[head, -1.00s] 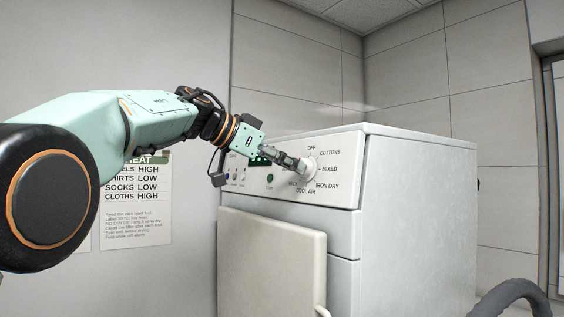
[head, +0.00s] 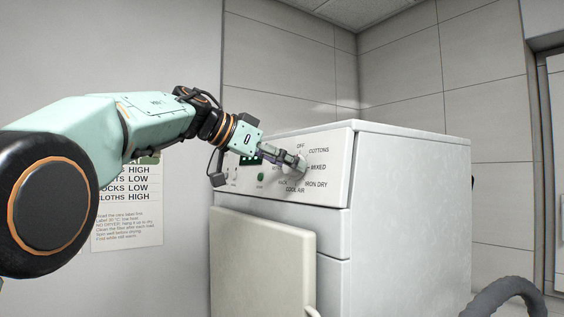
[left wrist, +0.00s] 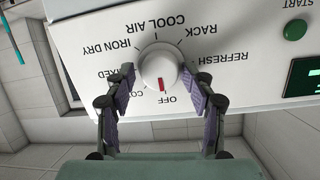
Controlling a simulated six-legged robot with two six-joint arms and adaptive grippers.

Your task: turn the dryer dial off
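The white dryer dial (left wrist: 158,66) sits on the dryer's control panel, which appears upside down in the left wrist view. Its red mark points at the OFF label (left wrist: 169,98). My left gripper (left wrist: 166,77) is open, with one finger on each side of the dial and a visible gap at least on the right side. In the head view my left gripper (head: 296,160) is at the panel and partly covers the dial. My right gripper is in neither view.
A green start button (left wrist: 295,29) and a dark display (left wrist: 303,78) are beside the dial. A paper sign (head: 127,205) hangs on the left wall. A grey hose (head: 505,295) is at lower right.

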